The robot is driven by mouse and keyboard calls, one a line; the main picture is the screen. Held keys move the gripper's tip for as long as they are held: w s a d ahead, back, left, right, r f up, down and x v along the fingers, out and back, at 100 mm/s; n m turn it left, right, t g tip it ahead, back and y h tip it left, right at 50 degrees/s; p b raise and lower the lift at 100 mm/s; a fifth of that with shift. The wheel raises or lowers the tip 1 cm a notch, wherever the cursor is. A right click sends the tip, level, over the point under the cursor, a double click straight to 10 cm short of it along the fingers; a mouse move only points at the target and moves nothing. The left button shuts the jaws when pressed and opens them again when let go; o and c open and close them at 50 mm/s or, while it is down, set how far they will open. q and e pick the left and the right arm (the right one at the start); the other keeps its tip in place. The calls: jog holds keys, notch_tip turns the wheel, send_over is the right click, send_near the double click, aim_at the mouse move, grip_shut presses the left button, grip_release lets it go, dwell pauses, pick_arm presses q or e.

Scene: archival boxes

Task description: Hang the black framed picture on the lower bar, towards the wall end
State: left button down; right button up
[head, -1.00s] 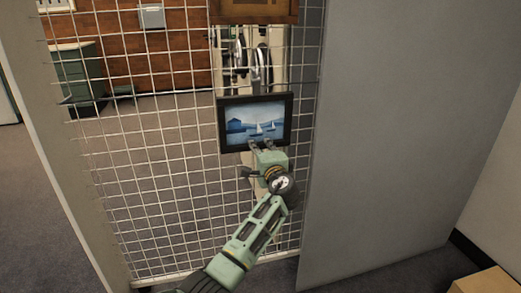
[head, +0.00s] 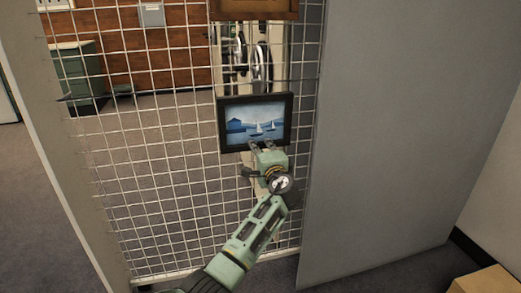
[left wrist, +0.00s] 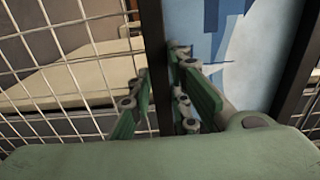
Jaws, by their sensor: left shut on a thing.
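The black framed picture (head: 255,136), a blue scene with sailboats, is upright against or just in front of the wire mesh screen (head: 165,190) in the head view. My left gripper (head: 261,147) is shut on its lower frame edge, right of the middle. In the left wrist view, the fingers (left wrist: 166,95) straddle a dark frame bar (left wrist: 152,50), with the blue and white print (left wrist: 240,45) beside it. The lower bar is hard to tell from the mesh wires, and the picture hides what is behind it. My right gripper is not in view.
A brown wooden frame (head: 254,8) hangs on the mesh above the picture. A large grey panel (head: 395,120) stands close on the right. Behind the mesh is a green cabinet (head: 77,65). A cardboard box (head: 487,284) is at the lower right.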

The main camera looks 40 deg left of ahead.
pick_arm(q)
jog(key=shift+r, duration=0.15)
jog(key=c, duration=1.6)
grip_release()
jog(key=shift+f, duration=0.25)
jog(key=shift+r, duration=0.15)
